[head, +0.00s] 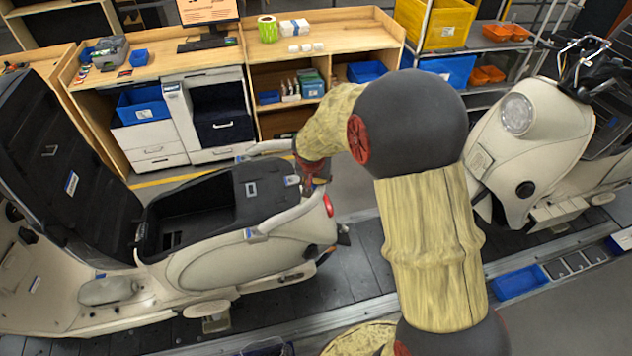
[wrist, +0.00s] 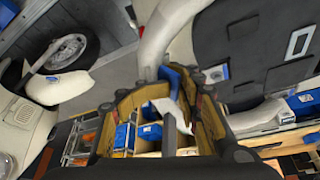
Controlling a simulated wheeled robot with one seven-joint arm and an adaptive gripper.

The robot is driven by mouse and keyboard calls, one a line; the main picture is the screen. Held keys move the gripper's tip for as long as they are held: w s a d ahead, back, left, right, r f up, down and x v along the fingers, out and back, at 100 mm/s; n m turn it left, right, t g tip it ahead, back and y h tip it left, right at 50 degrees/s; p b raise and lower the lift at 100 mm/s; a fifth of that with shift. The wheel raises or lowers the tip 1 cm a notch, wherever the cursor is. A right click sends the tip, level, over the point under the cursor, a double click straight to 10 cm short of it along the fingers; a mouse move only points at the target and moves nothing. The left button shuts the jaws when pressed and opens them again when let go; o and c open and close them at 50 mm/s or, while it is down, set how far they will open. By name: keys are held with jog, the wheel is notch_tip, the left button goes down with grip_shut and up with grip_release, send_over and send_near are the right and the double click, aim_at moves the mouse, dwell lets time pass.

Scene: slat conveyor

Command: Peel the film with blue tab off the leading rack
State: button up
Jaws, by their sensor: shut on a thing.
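A cream scooter (head: 245,255) with its black seat raised stands on the slat conveyor (head: 350,270). Its pale rear rack (head: 285,215) curves round the open seat bay, and a pale rail also shows in the wrist view (wrist: 163,38). In the wrist view my gripper (wrist: 172,76) has its fingertips closed at a dark blue tab (wrist: 170,73) beside the rail. A whitish strip of film (wrist: 183,102) shows by the fingers. In the head view my gripper (head: 313,182) is small and partly hidden at the rack's rear end. How much film is still stuck cannot be told.
A second cream scooter (head: 545,140) stands on the conveyor at the right. A wooden workbench (head: 340,35) with bins and a monitor is behind. A blue tray (head: 518,283) lies at the conveyor's near edge. My arm covers the middle of the head view.

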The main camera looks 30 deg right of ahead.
jog(key=shift+s+d+f, duration=0.1)
jog(key=shift+s+f, duration=0.2)
jog(key=shift+s, duration=0.05)
jog(key=shift+c, duration=0.4)
jog(key=shift+a+r, duration=0.2)
jog(key=shift+r, duration=0.15)
grip_shut()
jog(key=shift+s+a+r, duration=0.2)
jog(key=shift+s+r, duration=0.1)
jog(key=shift+r, duration=0.35)
jog(key=a+r, duration=0.3)
jog(key=r, duration=0.2)
jog(key=shift+s+a+p, duration=0.2)
jog(key=shift+s+p, duration=0.1)
jog(key=shift+s, duration=0.15)
jog(key=s+a+r, duration=0.2)
jog(key=a+r, duration=0.2)
jog(key=r, duration=0.2)
jog(key=shift+a+r+p, duration=0.2)
jog(key=shift+r+p, duration=0.1)
jog(key=shift+p, duration=0.15)
